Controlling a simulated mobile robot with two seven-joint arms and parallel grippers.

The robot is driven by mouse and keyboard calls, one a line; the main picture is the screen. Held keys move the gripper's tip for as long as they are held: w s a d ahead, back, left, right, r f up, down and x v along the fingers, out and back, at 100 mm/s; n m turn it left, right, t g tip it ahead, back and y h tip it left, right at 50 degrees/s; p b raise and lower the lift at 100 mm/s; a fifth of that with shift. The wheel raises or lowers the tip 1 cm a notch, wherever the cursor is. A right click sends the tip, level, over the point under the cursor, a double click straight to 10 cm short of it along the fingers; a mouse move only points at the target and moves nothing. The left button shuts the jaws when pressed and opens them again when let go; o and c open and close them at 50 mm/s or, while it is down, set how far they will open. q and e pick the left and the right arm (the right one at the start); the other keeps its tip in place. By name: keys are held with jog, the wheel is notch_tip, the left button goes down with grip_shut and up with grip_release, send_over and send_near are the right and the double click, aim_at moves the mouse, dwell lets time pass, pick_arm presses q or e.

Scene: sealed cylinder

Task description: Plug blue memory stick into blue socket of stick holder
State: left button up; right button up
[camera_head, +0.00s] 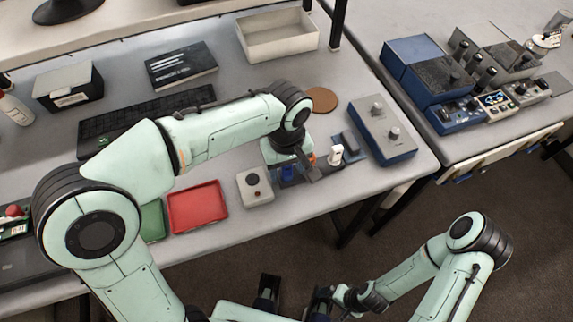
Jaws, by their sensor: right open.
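My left gripper (296,172) points down at the front right of the table, over a low dark object that looks like the stick holder. Its jaws are small and partly hidden by its own body, so I cannot tell whether they are shut. A small blue part (288,173) shows beside the fingers; I cannot tell whether it is the blue memory stick or a socket. A white upright piece (335,154) and an orange-red bit (308,159) show to the right of the gripper. My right gripper (322,297) is open, low in front of the table, away from these objects.
A blue-grey box with knobs (382,130) stands to the right. A red tray (198,207) and green tray (152,220) lie left. A cork disc (323,99) lies behind.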

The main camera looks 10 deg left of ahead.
pick_arm(q)
jog(key=shift+r, duration=0.1)
notch_tip(320, 180, up, 13)
jog(key=p, duration=0.2)
jog(key=shift+p, duration=0.4)
dwell(0.4)
